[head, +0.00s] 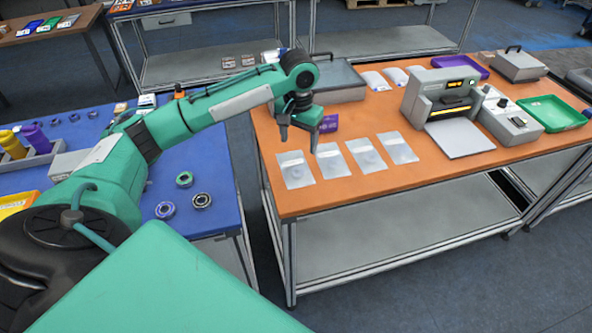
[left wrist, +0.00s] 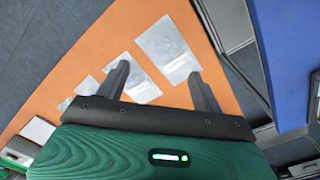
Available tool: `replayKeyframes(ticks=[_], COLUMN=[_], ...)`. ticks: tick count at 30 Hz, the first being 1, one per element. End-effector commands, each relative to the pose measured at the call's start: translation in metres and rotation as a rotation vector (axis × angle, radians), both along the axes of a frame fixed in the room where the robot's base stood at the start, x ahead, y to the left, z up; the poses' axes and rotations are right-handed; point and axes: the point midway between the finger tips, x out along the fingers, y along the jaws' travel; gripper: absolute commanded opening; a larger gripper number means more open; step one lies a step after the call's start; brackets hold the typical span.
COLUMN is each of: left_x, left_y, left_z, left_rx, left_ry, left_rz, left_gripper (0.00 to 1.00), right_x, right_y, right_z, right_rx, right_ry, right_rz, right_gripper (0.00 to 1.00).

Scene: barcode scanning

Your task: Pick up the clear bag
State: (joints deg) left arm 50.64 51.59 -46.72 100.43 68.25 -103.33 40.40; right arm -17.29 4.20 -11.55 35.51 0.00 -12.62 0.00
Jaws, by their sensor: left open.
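Several flat clear bags lie in a row on the orange table top: the leftmost bag (head: 295,169), a second bag (head: 332,160), a third bag (head: 366,155) and a right bag (head: 397,147). My left gripper (head: 299,143) is open and empty above the left end of the row, fingers pointing down. In the left wrist view one clear bag (left wrist: 168,49) lies beyond and between the fingertips of my left gripper (left wrist: 158,72). Another bag (left wrist: 140,84) is lower, partly behind a finger. My right gripper is not in view.
The orange table (head: 330,198) also holds a grey machine (head: 437,95), a control box (head: 510,120), a green tray (head: 552,113) and a grey lidded case (head: 340,82). A purple box (head: 328,124) stands behind the bags. A blue table (head: 225,190) with several rings is at left.

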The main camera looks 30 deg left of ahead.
Motion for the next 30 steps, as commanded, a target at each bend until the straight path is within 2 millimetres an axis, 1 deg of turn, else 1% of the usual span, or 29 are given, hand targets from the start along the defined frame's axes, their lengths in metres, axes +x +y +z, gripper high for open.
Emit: replayKeyframes(ticks=[1,2,5,8,12,15,18,22,25,29,30], left_x=[0.002,0.003,0.003,0.003,0.003,0.003,0.004,0.004,0.005,0.006,0.007], left_y=[0.006,0.008,0.012,0.012,0.012,0.012,0.012,0.011,0.011,0.009,0.009], left_z=[0.006,0.008,0.006,-0.009,-0.037,-0.055,-0.067,-0.074,-0.083,-0.103,-0.11], left_rx=[0.003,0.003,0.002,0.002,0.002,0.002,0.001,0.001,0.001,0.002,0.002], left_ry=[0.0,0.003,0.009,0.013,0.013,0.011,0.01,0.008,0.01,0.01,0.01], left_rz=[0.017,0.025,0.039,0.041,0.041,0.041,0.04,0.039,0.039,0.039,0.04], left_gripper=[0.68,0.68,0.68,0.68,0.68,0.68,0.68,0.68,0.68,0.68,0.68], right_x=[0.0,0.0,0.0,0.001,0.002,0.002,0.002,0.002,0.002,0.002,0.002], right_y=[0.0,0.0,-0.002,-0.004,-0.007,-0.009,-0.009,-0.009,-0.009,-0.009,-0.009], right_z=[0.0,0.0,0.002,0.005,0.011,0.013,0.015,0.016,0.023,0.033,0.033], right_rx=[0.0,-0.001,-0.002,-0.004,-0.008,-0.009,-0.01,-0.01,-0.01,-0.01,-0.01], right_ry=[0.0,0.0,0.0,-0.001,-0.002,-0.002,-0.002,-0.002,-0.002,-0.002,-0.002], right_rz=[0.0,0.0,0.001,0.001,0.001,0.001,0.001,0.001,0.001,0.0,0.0], right_gripper=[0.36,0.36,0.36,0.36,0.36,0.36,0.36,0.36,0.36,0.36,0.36])
